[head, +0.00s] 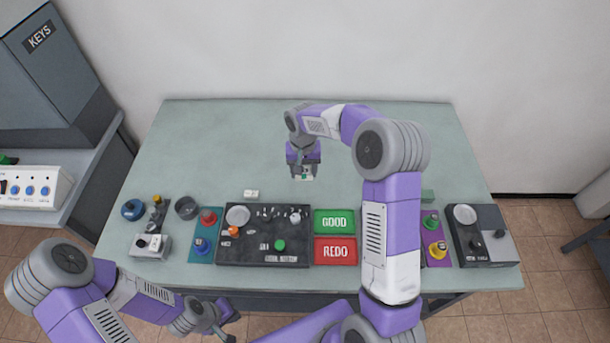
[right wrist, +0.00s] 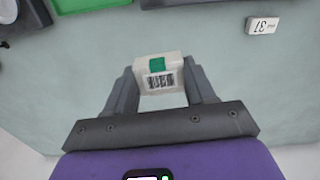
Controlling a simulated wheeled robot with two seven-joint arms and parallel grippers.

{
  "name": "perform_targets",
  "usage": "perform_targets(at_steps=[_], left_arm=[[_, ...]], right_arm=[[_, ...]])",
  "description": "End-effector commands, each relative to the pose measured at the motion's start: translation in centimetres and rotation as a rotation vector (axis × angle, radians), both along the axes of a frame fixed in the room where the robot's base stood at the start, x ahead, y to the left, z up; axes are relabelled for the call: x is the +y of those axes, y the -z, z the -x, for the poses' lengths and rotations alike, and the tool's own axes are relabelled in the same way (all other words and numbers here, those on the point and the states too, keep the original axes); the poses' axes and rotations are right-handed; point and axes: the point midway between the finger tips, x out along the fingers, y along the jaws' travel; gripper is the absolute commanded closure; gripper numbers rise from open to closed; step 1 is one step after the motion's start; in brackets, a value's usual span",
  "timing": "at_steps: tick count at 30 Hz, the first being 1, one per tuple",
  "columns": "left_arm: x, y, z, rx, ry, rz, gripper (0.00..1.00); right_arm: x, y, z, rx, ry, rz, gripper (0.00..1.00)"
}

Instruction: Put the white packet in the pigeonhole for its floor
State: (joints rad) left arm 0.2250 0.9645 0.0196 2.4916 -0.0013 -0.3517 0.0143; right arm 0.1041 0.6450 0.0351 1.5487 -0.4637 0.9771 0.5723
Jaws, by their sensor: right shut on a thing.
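The white packet (right wrist: 158,82) is a small white block with a green patch and a barcode on the side facing the right wrist camera. My right gripper (right wrist: 160,100) is shut on it, one finger at each side. In the head view my right gripper (head: 304,172) points down over the back middle of the table, with the packet (head: 307,178) partly hidden at its tips. I cannot tell its exact height above the table. My left gripper (head: 224,327) is empty, its fingers apart, near the table's front edge at lower left. I make out no pigeonholes in either view.
A small white block (head: 251,194) lies left of my right gripper; the wrist view shows it marked with a number (right wrist: 262,25). A green GOOD tray (head: 334,221), a red REDO tray (head: 335,251) and dark panels (head: 263,256) line the front. The table's back is clear.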

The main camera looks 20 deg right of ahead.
Motion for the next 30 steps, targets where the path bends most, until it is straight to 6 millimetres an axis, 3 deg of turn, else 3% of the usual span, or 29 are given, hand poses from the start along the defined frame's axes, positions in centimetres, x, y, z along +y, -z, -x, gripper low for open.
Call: perform_targets(at_steps=[6,15,20,27,30], left_arm=[[0.0,0.8,-0.1,-0.001,0.0,0.0,1.0],[0.0,1.7,-0.1,-0.001,0.0,0.0,1.0],[0.0,1.8,-0.1,-0.002,-0.001,0.0,1.0],[0.0,2.4,-0.1,-0.001,0.0,0.0,1.0],[0.0,2.4,-0.1,-0.001,0.0,0.0,1.0]], right_arm=[[-1.4,0.2,-2.0,-0.003,0.067,-0.009,0.76],[-1.4,5.2,-2.0,-0.002,0.07,-0.01,0.76],[-1.4,6.3,-2.1,-0.004,0.071,-0.01,0.76],[-1.4,9.5,-2.0,-0.003,0.07,-0.011,0.76],[-1.4,9.7,-2.1,-0.005,0.07,-0.01,0.76]])
